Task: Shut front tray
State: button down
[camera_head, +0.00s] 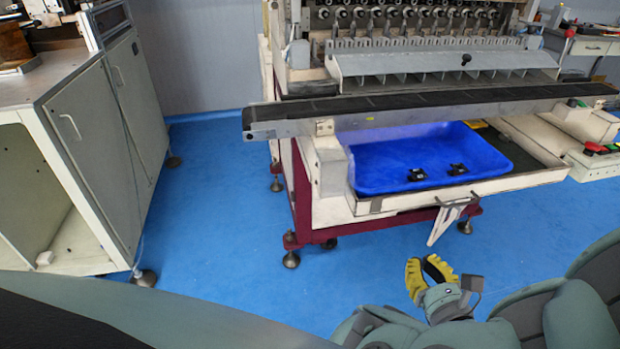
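The front tray (470,191) of the coil winder is a cream-coloured, open-topped drawer. It sticks out from the machine's front, below the dark conveyor rail. A pale handle (445,218) hangs from its front edge, pointing down. A blue bin (390,168) sits in the tray with two small black parts in it; the rail hides the tray's back. My gripper (424,262), with yellow fingers, is below and in front of the handle in the picture, apart from it. Its fingers are spread with a gap between them, and it holds nothing visible.
The dark conveyor rail (420,106) runs across the machine above the tray. A grey cabinet (100,140) stands at the left. White equipment with red and green buttons (597,149) stands at the right. Blue floor (225,220) is free between cabinet and machine.

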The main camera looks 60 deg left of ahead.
jog(key=a+y, duration=0.1)
send_near(384, 207)
jog(key=x, duration=0.8)
jog(key=shift+a+p, duration=0.1)
jog(key=shift+p, duration=0.3)
jog(key=shift+w, duration=0.1)
